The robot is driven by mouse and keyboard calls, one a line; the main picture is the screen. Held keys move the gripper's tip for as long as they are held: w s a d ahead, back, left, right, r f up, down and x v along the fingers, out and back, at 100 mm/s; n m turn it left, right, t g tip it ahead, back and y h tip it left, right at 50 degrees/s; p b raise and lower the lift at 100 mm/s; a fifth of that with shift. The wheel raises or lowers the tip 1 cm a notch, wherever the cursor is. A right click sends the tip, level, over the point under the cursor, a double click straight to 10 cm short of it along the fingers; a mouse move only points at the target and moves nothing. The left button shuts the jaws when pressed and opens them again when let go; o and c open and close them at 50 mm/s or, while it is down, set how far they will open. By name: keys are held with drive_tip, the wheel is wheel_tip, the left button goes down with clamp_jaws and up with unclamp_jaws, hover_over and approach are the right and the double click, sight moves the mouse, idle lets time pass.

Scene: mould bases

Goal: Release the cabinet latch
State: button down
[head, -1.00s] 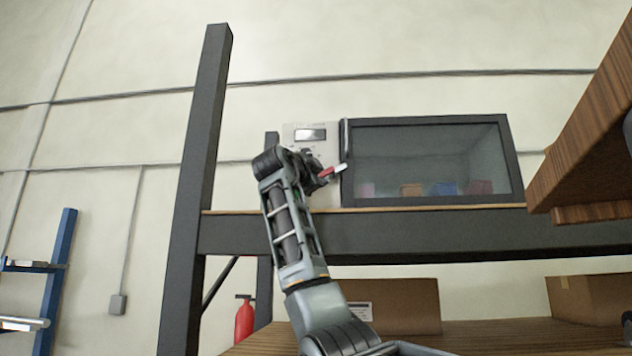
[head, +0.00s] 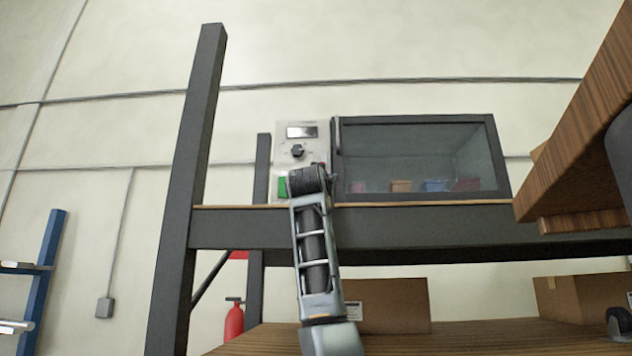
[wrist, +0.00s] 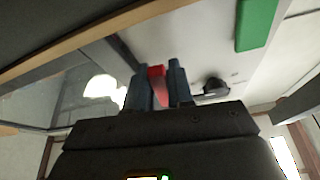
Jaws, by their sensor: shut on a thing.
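The cabinet (head: 420,138) has a dark-framed glass door, which looks closed, and a pale control panel (head: 286,152) on its left. In the wrist view, the two dark fingers of my gripper (wrist: 157,72) are shut on a red latch handle (wrist: 157,72), between the panel and the glass door. In the head view my own wrist hides the fingers and the red handle, low at the panel's right side. A black knob (head: 298,151) and a green button (head: 282,186) show on the panel; the green button also shows in the wrist view (wrist: 256,24).
The cabinet stands on a dark shelf beam (head: 450,232), with a tall post (head: 190,180) to its left. A wooden board (head: 580,130) juts in at the right. Cardboard boxes (head: 390,306) sit on the lower shelf.

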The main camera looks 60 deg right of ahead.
drive_tip(key=shift+s+d+f+n+t, duration=0.15)
drive_tip(key=shift+n+t, duration=0.15)
drive_tip(key=shift+n, duration=0.4)
drive_tip(key=shift+s+r+n+t, duration=0.15)
drive_tip(key=shift+n+t, duration=0.15)
drive_tip(key=shift+n, duration=0.4)
drive_tip(key=shift+f+y, duration=0.1)
drive_tip(key=shift+y, duration=0.2)
drive_tip(key=c, duration=1.1)
unclamp_jaws()
